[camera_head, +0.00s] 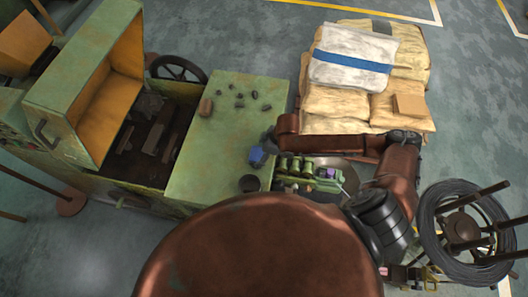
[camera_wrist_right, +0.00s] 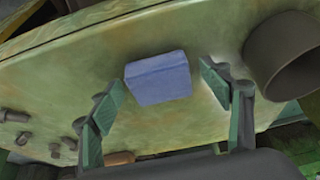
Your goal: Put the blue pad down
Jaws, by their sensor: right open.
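The blue pad (camera_head: 257,156) is a small blue block on the green machine top, close to its right edge. In the right wrist view the pad (camera_wrist_right: 158,80) lies on the worn green surface (camera_wrist_right: 200,30) between the two green-faced fingers. My right gripper (camera_wrist_right: 162,88) is open, with a visible gap on each side of the pad. In the head view the right gripper (camera_head: 267,142) is small and dark beside the pad, and its fingers are hard to make out. My left gripper is not in view.
A dark round cup (camera_head: 249,184) stands near the pad, toward the front edge. A brown block (camera_head: 205,107) and several small dark parts (camera_head: 239,96) lie farther back. An open-lidded machine bay (camera_head: 150,150) is at left. Sacks (camera_head: 335,100) are stacked at back right. The middle of the green top is clear.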

